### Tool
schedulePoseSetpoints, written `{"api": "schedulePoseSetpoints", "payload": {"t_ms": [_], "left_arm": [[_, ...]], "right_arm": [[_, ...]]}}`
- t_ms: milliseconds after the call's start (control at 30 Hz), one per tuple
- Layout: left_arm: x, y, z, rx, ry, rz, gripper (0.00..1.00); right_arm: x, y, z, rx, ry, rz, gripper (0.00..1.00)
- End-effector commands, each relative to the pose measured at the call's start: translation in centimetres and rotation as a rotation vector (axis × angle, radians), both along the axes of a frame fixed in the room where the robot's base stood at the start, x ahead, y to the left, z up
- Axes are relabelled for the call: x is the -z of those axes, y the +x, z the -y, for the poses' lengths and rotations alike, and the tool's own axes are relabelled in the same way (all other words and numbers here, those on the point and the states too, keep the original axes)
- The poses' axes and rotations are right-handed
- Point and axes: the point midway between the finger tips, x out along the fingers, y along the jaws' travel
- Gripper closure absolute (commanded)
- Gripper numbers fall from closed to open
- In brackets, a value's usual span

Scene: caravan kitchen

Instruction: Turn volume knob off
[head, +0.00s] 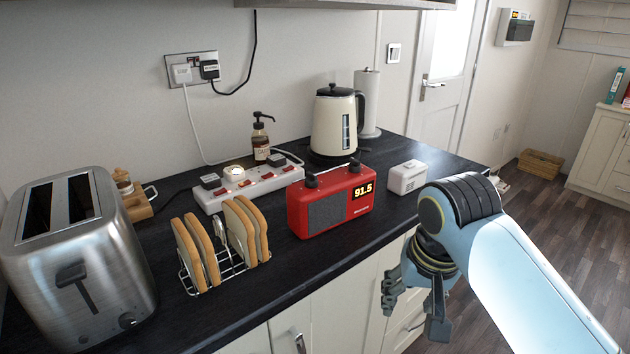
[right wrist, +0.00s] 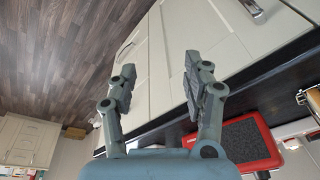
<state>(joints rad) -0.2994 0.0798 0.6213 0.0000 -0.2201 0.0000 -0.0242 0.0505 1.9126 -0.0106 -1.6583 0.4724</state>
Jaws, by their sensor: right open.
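A red radio (head: 335,207) stands upright on the dark counter, with a grey speaker grille and a lit display reading 91.5. Two dark knobs show on its top, a left knob (head: 311,180) and a right knob (head: 354,165); I cannot tell which one is the volume knob. My right gripper (head: 413,309) is open and empty, in front of the cabinet doors, below the counter edge and to the right of the radio. In the right wrist view its fingers (right wrist: 160,72) are spread apart, and part of the radio (right wrist: 236,142) shows at lower right. My left gripper is not in view.
A wire toast rack (head: 215,280) with bread and a steel toaster (head: 75,255) stand left of the radio. Behind it are a power strip (head: 250,189) and a kettle (head: 334,124). A small white box (head: 407,177) sits to its right. The counter's front edge runs below the radio.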

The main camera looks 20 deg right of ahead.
Motion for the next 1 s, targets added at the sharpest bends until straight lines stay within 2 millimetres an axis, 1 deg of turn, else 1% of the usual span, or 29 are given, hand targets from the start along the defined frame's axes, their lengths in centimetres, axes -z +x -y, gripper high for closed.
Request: {"api": "schedulePoseSetpoints", "payload": {"t_ms": [33, 67, 167, 200, 267, 300, 367, 400, 467, 500, 600, 700, 733, 800, 867, 1000], "left_arm": [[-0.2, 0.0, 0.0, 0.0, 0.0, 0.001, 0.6], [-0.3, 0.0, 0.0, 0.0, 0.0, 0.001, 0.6], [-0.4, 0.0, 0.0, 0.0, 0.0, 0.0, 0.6], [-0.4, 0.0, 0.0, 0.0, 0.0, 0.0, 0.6], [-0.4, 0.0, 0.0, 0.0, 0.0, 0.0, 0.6], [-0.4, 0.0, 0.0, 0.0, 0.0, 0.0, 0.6], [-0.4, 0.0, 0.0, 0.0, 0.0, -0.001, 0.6], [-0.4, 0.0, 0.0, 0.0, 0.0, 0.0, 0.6], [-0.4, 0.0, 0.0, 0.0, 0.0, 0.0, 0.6], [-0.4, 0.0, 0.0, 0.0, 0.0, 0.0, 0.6], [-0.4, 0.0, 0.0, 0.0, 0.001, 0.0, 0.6], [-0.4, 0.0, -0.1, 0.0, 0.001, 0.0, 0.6], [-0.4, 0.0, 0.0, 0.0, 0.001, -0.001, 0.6], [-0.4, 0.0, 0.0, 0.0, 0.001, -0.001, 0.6], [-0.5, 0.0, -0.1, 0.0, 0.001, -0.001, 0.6], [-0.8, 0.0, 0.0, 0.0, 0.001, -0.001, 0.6]], "right_arm": [[-1.0, 2.3, -0.3, 0.053, 0.02, 0.0, 0.5], [-1.4, 3.5, -0.5, 0.089, 0.032, -0.003, 0.5], [-3.3, 8.3, -1.4, 0.226, 0.077, -0.021, 0.5], [-4.4, 10.5, -1.9, 0.288, 0.097, -0.031, 0.5], [-6.4, 13.7, -2.7, 0.383, 0.125, -0.047, 0.5], [-7.8, 15.7, -3.3, 0.445, 0.142, -0.058, 0.5], [-10.0, 18.0, -4.1, 0.527, 0.16, -0.076, 0.5], [-11.5, 19.4, -4.6, 0.576, 0.17, -0.084, 0.5], [-13.7, 21.1, -5.4, 0.643, 0.181, -0.097, 0.5], [-15.2, 22.1, -5.8, 0.683, 0.187, -0.103, 0.5], [-18.5, 23.8, -6.8, 0.769, 0.194, -0.12, 0.5], [-20.6, 24.6, -7.4, 0.826, 0.196, -0.13, 0.5], [-20.9, 24.8, -7.5, 0.835, 0.197, -0.131, 0.5], [-21.2, 24.9, -7.6, 0.851, 0.196, -0.135, 0.5], [-20.9, 25.0, -7.6, 0.856, 0.195, -0.136, 0.5], [-18.7, 25.0, -7.6, 0.855, 0.194, -0.139, 0.5]]}}
